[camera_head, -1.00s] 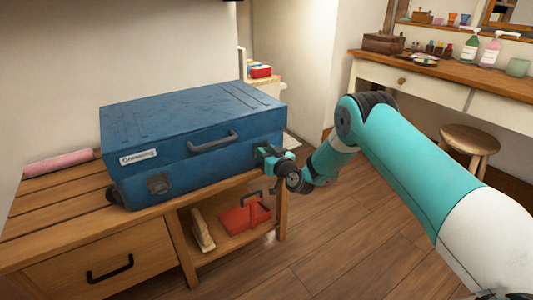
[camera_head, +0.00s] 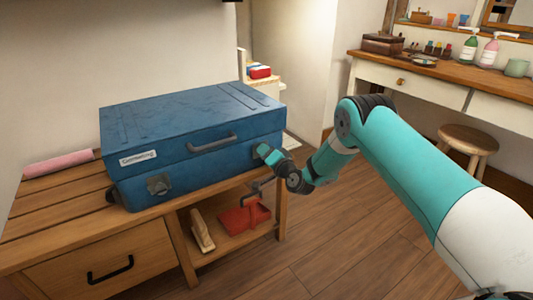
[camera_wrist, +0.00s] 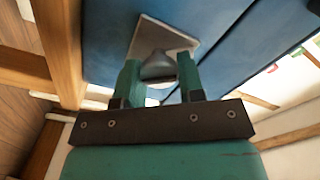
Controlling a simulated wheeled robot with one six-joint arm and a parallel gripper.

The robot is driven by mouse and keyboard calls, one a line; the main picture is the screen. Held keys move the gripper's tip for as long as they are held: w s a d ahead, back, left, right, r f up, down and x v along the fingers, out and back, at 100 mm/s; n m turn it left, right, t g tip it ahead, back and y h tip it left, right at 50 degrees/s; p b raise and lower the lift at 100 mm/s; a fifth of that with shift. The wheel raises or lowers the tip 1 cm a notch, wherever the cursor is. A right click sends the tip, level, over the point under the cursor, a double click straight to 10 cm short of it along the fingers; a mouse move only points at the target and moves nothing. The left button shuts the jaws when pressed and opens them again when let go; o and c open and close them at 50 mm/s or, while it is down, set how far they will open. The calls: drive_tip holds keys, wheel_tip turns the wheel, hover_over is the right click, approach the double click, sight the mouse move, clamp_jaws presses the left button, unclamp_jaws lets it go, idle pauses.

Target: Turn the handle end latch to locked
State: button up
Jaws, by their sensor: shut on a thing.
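A blue case (camera_head: 195,130) with a front handle (camera_head: 212,142) lies on the wooden bench, its lid down. One grey latch (camera_head: 158,185) is on the front, near its left end. My gripper (camera_head: 264,152) is at the right end of the case front, and its fingers cover the latch there in the head view. In the wrist view my gripper (camera_wrist: 158,78) has its two green fingers on either side of a dark latch knob (camera_wrist: 158,66), shut on it. The knob sits on a pale metal plate (camera_wrist: 180,38) against the blue case. Its exact turn angle is hard to tell.
The bench (camera_head: 50,215) has a drawer and a lower shelf with a red tool-like object (camera_head: 245,215) and a pale wooden block (camera_head: 202,230). A stool (camera_head: 468,140) stands right. The floor between is clear.

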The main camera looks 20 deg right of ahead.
drive_tip(key=m+p, duration=0.1)
drive_tip(key=m, duration=0.6)
drive_tip(key=shift+f, duration=0.1)
idle(0.5)
drive_tip(key=o, duration=0.9)
drive_tip(key=b+v, duration=0.5)
drive_tip(key=v, duration=0.4)
drive_tip(key=shift+d+f, duration=0.2)
drive_tip(key=shift+f, duration=0.1)
